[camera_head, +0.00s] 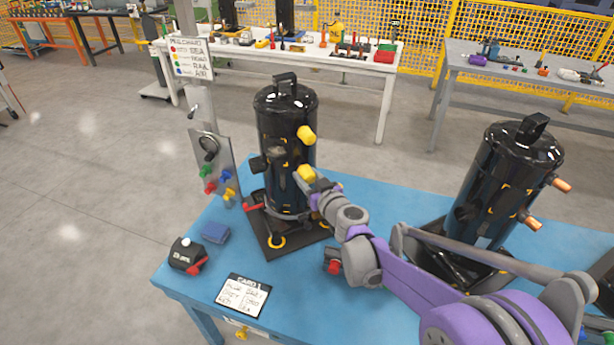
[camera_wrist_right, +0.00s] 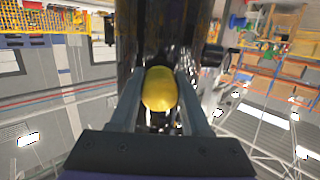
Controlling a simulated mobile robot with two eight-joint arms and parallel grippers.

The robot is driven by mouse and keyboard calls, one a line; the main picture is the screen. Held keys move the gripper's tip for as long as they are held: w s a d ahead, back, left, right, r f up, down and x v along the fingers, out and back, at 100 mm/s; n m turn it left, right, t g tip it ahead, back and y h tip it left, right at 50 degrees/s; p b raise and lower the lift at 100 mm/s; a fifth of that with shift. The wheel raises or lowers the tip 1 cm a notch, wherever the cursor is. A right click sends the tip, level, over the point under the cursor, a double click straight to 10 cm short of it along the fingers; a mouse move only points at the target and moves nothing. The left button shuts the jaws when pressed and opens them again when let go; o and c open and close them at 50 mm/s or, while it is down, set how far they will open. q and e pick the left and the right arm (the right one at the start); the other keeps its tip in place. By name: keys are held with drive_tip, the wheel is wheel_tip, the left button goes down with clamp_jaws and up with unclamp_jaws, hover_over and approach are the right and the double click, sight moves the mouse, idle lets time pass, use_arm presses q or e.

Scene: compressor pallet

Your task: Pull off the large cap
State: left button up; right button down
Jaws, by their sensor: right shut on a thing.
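The near black compressor (camera_head: 286,140) stands upright on a dark base on the blue table. Two yellow caps are on its right side: an upper cap (camera_head: 306,134) and a lower cap (camera_head: 305,173). My right gripper (camera_head: 312,182) is at the lower cap. In the right wrist view, its two fingers lie on either side of a rounded yellow cap (camera_wrist_right: 159,89), shut on it, with the dark compressor body just beyond. Whether the cap still sits on its pipe is hidden. My left gripper is not in view.
A second compressor (camera_head: 510,180) with two bare copper pipe ends stands at the right of the blue table (camera_head: 215,285). A gauge panel (camera_head: 212,160) stands left of the near compressor. A card (camera_head: 243,295), a blue block (camera_head: 216,232) and a black box (camera_head: 187,254) lie in front.

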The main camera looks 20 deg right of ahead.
drive_tip(key=shift+s, duration=0.15)
drive_tip(key=shift+f+p+v, duration=0.2)
drive_tip(key=shift+p+v, duration=0.2)
drive_tip(key=shift+v, duration=0.9)
drive_tip(key=shift+f+p+v, duration=0.2)
drive_tip(key=shift+p+v, duration=0.2)
drive_tip(key=shift+v, duration=0.95)
drive_tip(key=shift+s+d, duration=0.1)
drive_tip(key=shift+s, duration=0.2)
